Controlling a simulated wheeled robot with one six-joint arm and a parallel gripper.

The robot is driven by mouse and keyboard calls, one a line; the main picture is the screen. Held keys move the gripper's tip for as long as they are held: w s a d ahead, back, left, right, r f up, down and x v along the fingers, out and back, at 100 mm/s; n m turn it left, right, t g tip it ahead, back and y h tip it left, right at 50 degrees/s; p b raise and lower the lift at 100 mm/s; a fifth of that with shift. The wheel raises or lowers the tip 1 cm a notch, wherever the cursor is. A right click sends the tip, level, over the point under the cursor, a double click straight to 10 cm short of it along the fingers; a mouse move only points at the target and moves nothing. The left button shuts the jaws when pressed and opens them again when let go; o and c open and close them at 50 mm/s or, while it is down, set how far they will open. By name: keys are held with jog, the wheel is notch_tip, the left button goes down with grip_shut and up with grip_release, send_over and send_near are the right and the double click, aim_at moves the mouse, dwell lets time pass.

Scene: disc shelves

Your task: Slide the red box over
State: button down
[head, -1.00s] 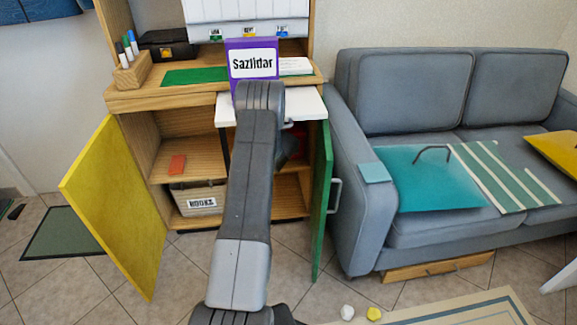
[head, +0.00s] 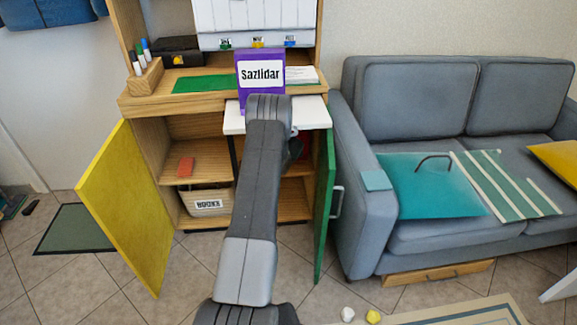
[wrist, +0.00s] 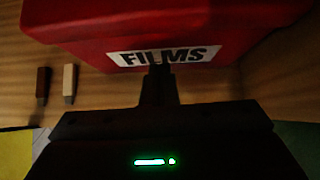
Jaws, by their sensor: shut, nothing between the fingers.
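The red box (wrist: 160,30) bears a white FILMS label and stands on a wooden shelf in the wrist view. My gripper (wrist: 158,72) is shut and empty, with its fingertips at the lower edge of the label, touching or very close to the box front. In the head view my arm hides the gripper and most of the box. Only a dark red sliver shows behind the arm in the right lower compartment of the cabinet.
A brown piece (wrist: 42,86) and a tan piece (wrist: 69,84) lie left of the box. A yellow door (head: 125,210) and a green door (head: 325,205) stand open. A grey sofa (head: 362,225) stands right.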

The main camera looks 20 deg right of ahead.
jog(key=b+v, duration=0.1)
jog(key=v, duration=0.6)
jog(key=shift+w+f, duration=0.1)
jog(key=p+x, duration=0.1)
jog(key=x, duration=0.6)
jog(key=shift+d+f, duration=0.1)
jog(key=shift+f, duration=0.15)
jog(key=shift+r+b, duration=0.1)
jog(key=shift+b, duration=0.2)
jog(key=shift+w+r+p, duration=0.1)
jog(key=shift+r+p, duration=0.05)
jog(key=shift+p, duration=0.5)
